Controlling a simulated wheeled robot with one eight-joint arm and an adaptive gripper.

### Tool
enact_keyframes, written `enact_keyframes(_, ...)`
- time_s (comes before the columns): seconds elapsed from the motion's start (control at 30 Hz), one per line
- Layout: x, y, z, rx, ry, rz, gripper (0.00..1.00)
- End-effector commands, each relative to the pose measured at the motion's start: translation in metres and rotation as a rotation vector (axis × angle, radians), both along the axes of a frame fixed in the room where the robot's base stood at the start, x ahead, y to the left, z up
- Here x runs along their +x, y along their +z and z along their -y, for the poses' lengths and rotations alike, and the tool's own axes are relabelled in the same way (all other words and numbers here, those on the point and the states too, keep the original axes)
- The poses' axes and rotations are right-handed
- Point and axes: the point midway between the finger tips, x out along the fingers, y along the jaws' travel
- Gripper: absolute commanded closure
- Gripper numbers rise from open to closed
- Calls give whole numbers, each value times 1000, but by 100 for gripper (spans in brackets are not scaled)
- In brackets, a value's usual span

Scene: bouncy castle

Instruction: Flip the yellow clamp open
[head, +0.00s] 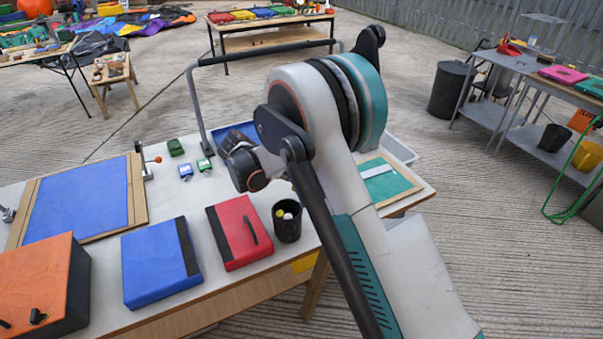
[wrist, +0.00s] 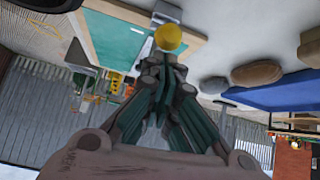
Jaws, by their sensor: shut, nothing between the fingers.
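In the wrist view a round yellow knob (wrist: 169,37), which looks like part of the yellow clamp, shows right at the tips of my gripper (wrist: 165,62). The fingers are together with nothing held between them. I cannot tell whether they touch the knob. The rest of the clamp is mostly hidden, so its lever position is unclear. The knob shows by the edge of a green panel with a wooden border (wrist: 115,38), which also shows in the head view (head: 392,186). In the head view my arm hides my gripper and the yellow clamp.
On the table in the head view are a red case (head: 232,232), a blue case (head: 152,268), an orange box (head: 35,285) and a black cup (head: 287,228). An orange-tipped clamp (head: 148,166) stands by a blue board (head: 80,200). Brown lumps (wrist: 257,73) show in the wrist view.

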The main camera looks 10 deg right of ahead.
Motion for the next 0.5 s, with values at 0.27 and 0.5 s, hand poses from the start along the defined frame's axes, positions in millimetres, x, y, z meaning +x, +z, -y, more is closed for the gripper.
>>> enact_keyframes(0.27,-6,-15,-19,0,2,-1,100)
enact_keyframes(0.5,-9,-24,-28,1,1,-1,100)
